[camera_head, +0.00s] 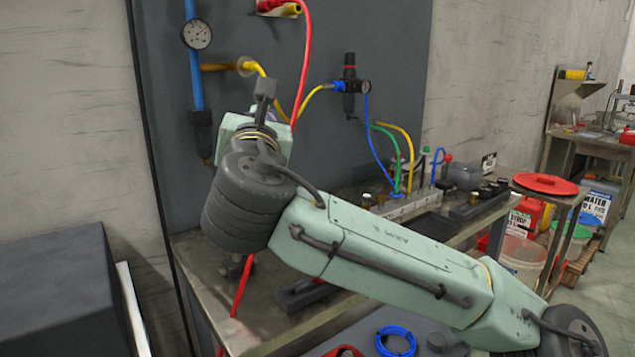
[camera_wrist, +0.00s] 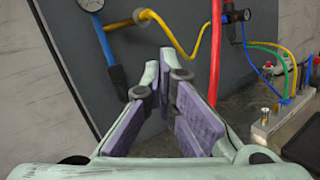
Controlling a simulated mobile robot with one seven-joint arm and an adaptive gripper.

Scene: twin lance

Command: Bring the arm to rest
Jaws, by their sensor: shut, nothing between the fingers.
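My arm (camera_head: 385,262) reaches from the lower right across the bench and bends up at a dark ribbed joint (camera_head: 245,205). My gripper (camera_wrist: 160,78) shows in the wrist view with its purple-padded fingers close together at the tips and nothing between them. It points toward the dark wall panel (camera_wrist: 75,45). In the head view the gripper is mostly hidden behind my wrist. A red hose (camera_head: 303,65) hangs close to my wrist; it also shows right of the fingers in the wrist view (camera_wrist: 215,50). I cannot tell whether they touch.
The metal bench (camera_head: 205,265) lies under my arm, with a manifold block (camera_head: 405,205) carrying hoses. A blue pipe with a gauge (camera_head: 197,35) and a regulator (camera_head: 349,85) are on the panel. A black box (camera_head: 60,295) stands lower left. Buckets (camera_head: 525,255) stand at right.

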